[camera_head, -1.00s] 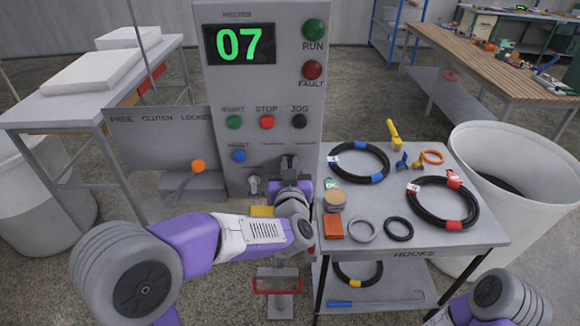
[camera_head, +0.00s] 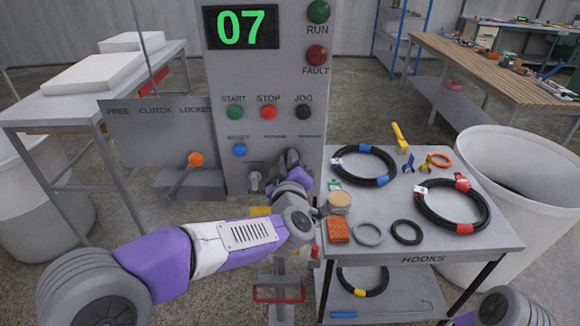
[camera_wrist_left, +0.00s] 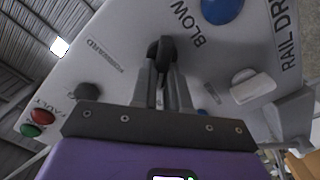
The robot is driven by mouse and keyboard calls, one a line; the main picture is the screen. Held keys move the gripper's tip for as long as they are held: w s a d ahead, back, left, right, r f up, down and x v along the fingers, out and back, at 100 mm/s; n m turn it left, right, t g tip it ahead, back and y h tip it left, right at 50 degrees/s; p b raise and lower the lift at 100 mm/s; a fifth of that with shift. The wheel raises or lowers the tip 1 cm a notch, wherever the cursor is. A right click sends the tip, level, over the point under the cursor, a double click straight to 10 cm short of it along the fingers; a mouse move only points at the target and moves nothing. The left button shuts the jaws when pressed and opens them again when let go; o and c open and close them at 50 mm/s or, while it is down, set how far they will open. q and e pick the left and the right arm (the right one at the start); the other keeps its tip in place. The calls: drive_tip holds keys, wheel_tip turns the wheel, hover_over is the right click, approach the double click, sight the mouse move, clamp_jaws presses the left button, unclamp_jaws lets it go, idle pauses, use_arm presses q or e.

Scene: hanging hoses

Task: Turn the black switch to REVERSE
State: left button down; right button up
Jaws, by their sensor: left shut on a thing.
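The black switch (camera_wrist_left: 158,50) is on the grey control panel, between my left gripper's fingertips in the left wrist view. My left gripper (camera_wrist_left: 162,68) is shut on its knob. In the head view the left gripper (camera_head: 292,160) is at the lower right of the panel (camera_head: 232,85), and its fingers mostly hide the switch. The FORWARD lettering shows beside the switch in the wrist view. The switch's exact pointing is hard to read. My right gripper is out of view; only part of that arm shows at the lower right.
A pale grey knob (camera_head: 254,182) is left of my gripper, below the blue button (camera_head: 239,150). An orange-knobbed lever (camera_head: 196,160) stands farther left. A table (camera_head: 450,243) with hoses and rings is close on the right, beside a white bin (camera_head: 480,150).

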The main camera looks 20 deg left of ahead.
use_arm(q)
drive_tip(key=shift+n, duration=0.5)
drive_tip(key=c, duration=1.1)
unclamp_jaws()
drive_tip(key=v, duration=0.7)
drive_tip(key=shift+s+p, duration=0.3)
drive_tip(key=shift+p, duration=0.05)
